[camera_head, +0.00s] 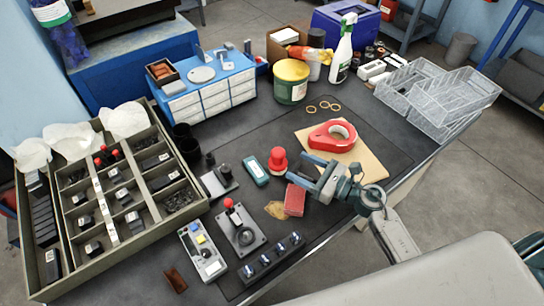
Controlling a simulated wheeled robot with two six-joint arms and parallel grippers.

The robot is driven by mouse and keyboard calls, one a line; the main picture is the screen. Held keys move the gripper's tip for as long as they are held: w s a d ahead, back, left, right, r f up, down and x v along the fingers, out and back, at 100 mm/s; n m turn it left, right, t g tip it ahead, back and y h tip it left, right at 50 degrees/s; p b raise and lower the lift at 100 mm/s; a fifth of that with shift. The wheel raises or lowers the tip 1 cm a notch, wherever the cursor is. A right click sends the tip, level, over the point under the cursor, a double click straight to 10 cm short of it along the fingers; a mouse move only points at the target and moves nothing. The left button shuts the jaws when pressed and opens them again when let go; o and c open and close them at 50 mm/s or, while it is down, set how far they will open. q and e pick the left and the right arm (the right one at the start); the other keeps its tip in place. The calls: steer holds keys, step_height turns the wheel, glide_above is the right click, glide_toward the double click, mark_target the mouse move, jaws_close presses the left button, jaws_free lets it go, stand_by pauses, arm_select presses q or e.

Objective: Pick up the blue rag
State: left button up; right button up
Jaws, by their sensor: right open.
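I cannot make out a clear blue rag on the bench. A crumpled dark blue thing (68,42) hangs at the far upper left; I cannot tell if it is cloth or a bag. A small tan crumpled piece (275,210) lies left of a dark red block (294,201). My right gripper (297,168) is open over the bench, pointing left, above the dark red block and right of a teal case (255,171). It holds nothing that I can see. My left gripper is out of view.
A red tape dispenser (332,136) sits on a tan sheet (370,160) behind my right gripper. A red-topped knob (278,160) stands near its fingertips. A joystick box (239,231) and a button strip (272,258) lie in front. A compartment tray (152,246) fills the left.

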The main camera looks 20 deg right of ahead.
mark_target(284, 156)
steer(key=shift+r+p+x, duration=0.25)
steer(key=shift+p+x, duration=0.1)
steer(key=shift+x, duration=0.8)
steer(key=shift+w+a+f, duration=0.1)
steer(key=shift+w+a, duration=0.2)
steer(key=p+x, duration=0.1)
steer(key=x, duration=0.1)
steer(key=p+x, duration=0.1)
steer(key=x, duration=0.1)
steer(key=shift+w+p, duration=0.3)
steer(key=shift+w, duration=0.25)
steer(key=shift+w+a, duration=0.2)
steer(key=shift+w, duration=0.05)
steer(key=shift+c, duration=0.4)
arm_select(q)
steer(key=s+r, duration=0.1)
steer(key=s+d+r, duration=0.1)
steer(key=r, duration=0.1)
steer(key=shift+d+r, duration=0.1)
arm_select(e)
steer(key=c, duration=1)
